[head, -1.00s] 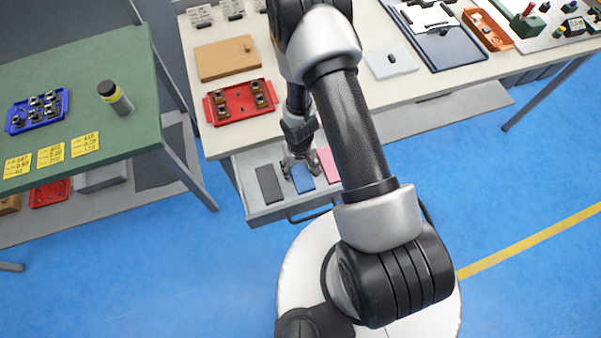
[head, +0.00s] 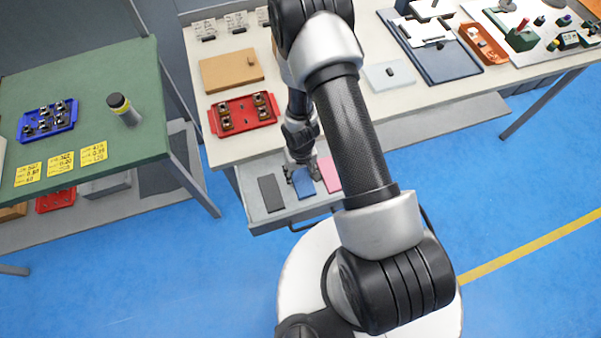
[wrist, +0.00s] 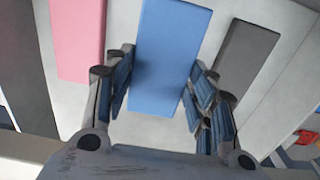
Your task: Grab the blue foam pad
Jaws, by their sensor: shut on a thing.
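The blue foam pad (head: 304,184) is a flat rectangle in the open drawer (head: 284,218) below the bench, between a dark grey pad (head: 271,193) and a pink pad (head: 329,172). My gripper (head: 303,170) points down at the pad's far end. In the wrist view the blue pad (wrist: 168,50) lies between the two fingers of my gripper (wrist: 160,85), which are shut on its long sides. The pink pad (wrist: 78,40) is left and the grey pad (wrist: 241,60) right there. I cannot tell whether the blue pad is clear of the drawer floor.
The drawer's handle (head: 310,222) faces my base. On the bench above are a red tray (head: 243,114) with parts and a brown board (head: 231,71). A green table (head: 75,85) stands left. Neighbouring pads lie close beside the fingers. The blue floor in front is clear.

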